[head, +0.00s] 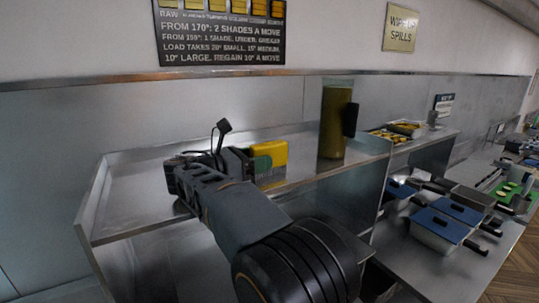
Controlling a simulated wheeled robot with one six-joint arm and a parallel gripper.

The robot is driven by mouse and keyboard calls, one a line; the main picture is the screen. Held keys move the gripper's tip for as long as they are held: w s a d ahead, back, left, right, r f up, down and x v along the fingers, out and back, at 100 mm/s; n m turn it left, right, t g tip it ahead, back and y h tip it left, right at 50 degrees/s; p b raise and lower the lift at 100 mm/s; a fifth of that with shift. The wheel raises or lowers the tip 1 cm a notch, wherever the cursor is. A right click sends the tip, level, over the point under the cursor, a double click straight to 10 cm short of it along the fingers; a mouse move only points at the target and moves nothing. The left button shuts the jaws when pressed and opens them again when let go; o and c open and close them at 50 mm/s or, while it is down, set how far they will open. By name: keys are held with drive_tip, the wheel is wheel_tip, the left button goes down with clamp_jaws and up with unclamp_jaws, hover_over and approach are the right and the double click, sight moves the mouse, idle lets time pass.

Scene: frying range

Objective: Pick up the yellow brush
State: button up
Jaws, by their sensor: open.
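A yellow block-like thing (272,152) shows on the steel counter, just right of the end of my arm. It may be the yellow brush, but no bristles or handle can be made out. My gripper (205,158) is open over the left part of the counter, left of the yellow thing. My own arm hides much of the gripper and the counter below it. I cannot see anything between the jaws.
A tall clear container of yellowish liquid (334,120) with a dark handle stands to the right. Blue-lidded pans (440,224) fill the lower right counter. A raised steel rim (95,200) edges the left side.

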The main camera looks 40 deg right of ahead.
drive_tip(key=shift+s+d, duration=0.15)
drive_tip(key=shift+d, duration=0.5)
clamp_jaws()
idle(0.4)
